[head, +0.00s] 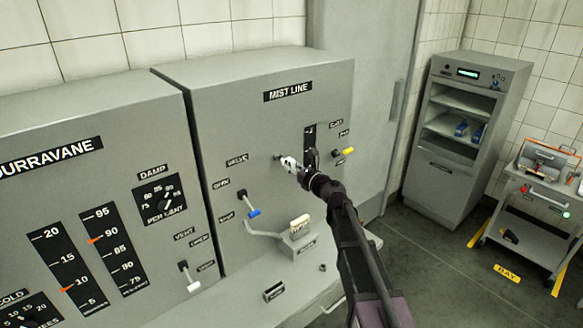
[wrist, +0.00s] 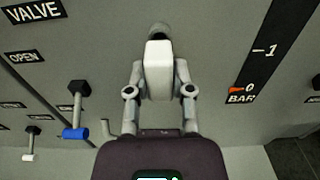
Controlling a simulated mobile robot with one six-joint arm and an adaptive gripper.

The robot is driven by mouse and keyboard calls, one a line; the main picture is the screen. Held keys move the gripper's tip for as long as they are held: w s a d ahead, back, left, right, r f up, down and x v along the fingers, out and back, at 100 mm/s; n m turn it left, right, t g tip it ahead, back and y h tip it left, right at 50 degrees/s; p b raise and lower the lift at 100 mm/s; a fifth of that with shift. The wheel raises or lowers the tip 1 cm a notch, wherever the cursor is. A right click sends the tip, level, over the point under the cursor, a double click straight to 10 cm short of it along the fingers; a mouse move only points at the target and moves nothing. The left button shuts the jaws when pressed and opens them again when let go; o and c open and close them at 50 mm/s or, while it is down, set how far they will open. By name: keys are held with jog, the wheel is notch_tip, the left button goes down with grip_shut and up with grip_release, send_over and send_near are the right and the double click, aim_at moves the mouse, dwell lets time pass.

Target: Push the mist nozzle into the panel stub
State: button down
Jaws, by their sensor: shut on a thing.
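My gripper (head: 300,170) is at the face of the grey MIST LINE panel (head: 225,115). In the wrist view, my gripper (wrist: 159,75) is shut on the white mist nozzle (wrist: 159,62), with one finger on each side. The nozzle also shows in the head view (head: 288,163), pointing at the panel. A dark round end, likely the panel stub (wrist: 160,31), shows just beyond the nozzle tip, in line with it. In the head view a small stub (head: 278,156) shows at the nozzle's far end. I cannot tell whether nozzle and stub touch.
A blue-handled valve lever (head: 253,212) is left of my gripper, and a yellow-tipped lever (head: 347,151) is right. A pressure gauge (wrist: 250,75) reads near 0 BAR. A small grey block (head: 299,235) stands on the ledge below. A grey cabinet (head: 440,185) and cart (head: 520,235) stand right.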

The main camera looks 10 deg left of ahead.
jog(key=shift+x, duration=1.55)
jog(key=shift+c, duration=2.1)
grip_release()
jog(key=shift+s+d, duration=0.1)
jog(key=v, duration=1.1)
jog(key=shift+s+d, duration=0.25)
jog(key=shift+d, duration=0.1)
